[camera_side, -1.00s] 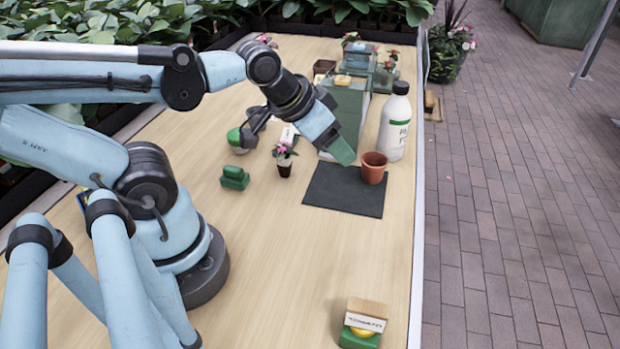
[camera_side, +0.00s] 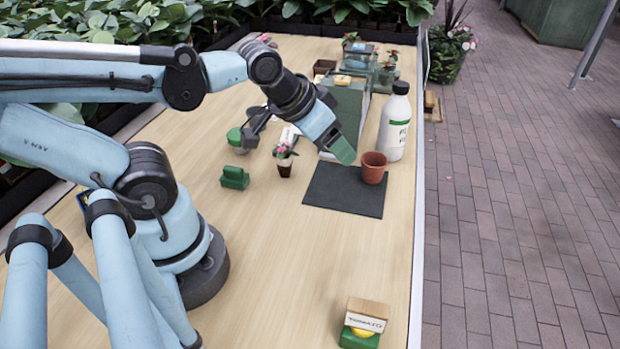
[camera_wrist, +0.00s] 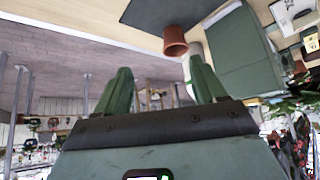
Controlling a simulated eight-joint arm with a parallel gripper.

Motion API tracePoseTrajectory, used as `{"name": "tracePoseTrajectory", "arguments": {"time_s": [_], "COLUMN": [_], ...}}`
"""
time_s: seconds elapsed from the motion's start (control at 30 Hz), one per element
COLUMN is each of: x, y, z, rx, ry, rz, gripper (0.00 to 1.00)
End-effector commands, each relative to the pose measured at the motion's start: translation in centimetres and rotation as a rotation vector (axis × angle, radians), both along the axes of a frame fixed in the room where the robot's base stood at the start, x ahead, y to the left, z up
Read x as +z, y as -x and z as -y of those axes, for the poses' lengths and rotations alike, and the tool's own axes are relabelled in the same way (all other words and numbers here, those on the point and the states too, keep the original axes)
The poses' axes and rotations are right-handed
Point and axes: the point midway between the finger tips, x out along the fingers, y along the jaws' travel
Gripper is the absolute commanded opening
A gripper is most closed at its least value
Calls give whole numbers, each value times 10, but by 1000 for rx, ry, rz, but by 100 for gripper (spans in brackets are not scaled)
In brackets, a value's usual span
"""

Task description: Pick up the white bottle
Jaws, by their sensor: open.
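The white bottle (camera_side: 395,125), with a dark cap and a green-marked label, stands upright on the table's right edge in the side view. It is behind the terracotta pot and beside the green box. My gripper (camera_side: 343,151) is above the table, left of the bottle and apart from it; one green finger shows clearly there. In the wrist view my gripper (camera_wrist: 162,88) has its two green fingers spread wide, with nothing held between them. A pale sliver beside the pot near the right finger may be the bottle; most of it is hidden there.
The terracotta pot (camera_side: 373,167) stands on a dark mat (camera_side: 345,192) in front of the bottle. The green box (camera_side: 350,105) is left of it. A small flower pot (camera_side: 285,162) and green block (camera_side: 235,177) sit farther left. The front table is mostly clear.

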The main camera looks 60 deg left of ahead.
Motion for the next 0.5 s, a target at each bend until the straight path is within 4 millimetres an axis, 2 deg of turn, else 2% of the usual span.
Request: {"name": "tracePoseTrajectory", "arguments": {"time_s": [0.17,0.33,0.5], "x": [2,8,16], "y": [-26,-67,-104], "z": [-17,-38,-47], "rx": [102,241,329], "ry": [-53,-115,-144], "rz": [68,218,398], "gripper": [70,70,70]}}
